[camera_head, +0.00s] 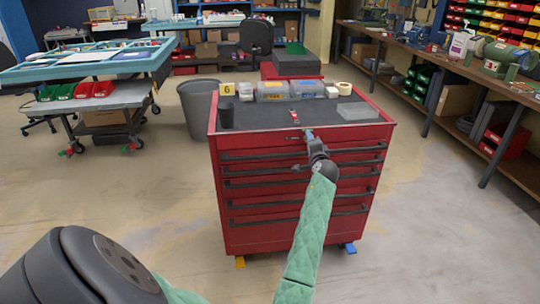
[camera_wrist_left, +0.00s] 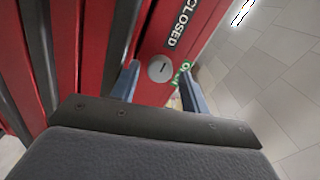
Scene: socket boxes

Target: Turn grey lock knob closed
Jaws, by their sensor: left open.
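The grey lock knob (camera_wrist_left: 160,69) is a round disc with a dark slot on the red front of the tool chest. A white-on-black "CLOSED" label (camera_wrist_left: 182,22) lies above and right of it, and a green label (camera_wrist_left: 182,74), partly hidden, lies to its right. The slot runs nearly level in the left wrist view; I cannot tell which label it points at. My left gripper (camera_wrist_left: 159,82) is open, with one finger on each side of the knob; contact is unclear. In the head view, my left gripper (camera_head: 309,137) is at the chest's top front edge. My right gripper is out of view.
The red tool chest (camera_head: 262,238) has several drawers with dark handles. A grey bin (camera_head: 198,108) stands left. The floor around is clear.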

